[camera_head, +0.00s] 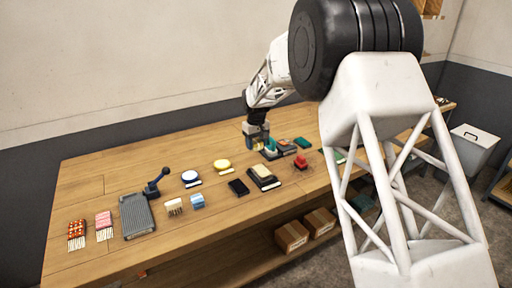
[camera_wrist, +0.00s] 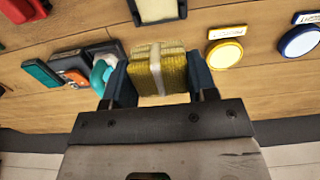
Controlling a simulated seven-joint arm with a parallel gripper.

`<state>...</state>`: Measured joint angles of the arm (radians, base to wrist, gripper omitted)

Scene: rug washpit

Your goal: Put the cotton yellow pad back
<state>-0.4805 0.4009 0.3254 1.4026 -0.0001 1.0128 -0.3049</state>
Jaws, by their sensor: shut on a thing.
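My gripper (camera_wrist: 158,82) is shut on a yellow woven pad (camera_wrist: 160,66) with a pale band around it. The pad sits between the two blue fingers in the wrist view. In the head view my gripper (camera_head: 256,138) is low over the back of the wooden table, and the pad is mostly hidden there. Whether the pad touches the tabletop I cannot tell. A round yellow-topped item (camera_head: 222,166) with a pale label stands to the left of my gripper; it also shows in the wrist view (camera_wrist: 225,54).
A teal rounded thing (camera_wrist: 103,73) is close beside one finger. Dark blocks (camera_wrist: 72,68) lie beyond it. A black-framed cream block (camera_head: 263,178), a black block (camera_head: 238,187) and a red item (camera_head: 300,162) are nearer the front. Bare wood (camera_head: 110,175) shows at the left.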

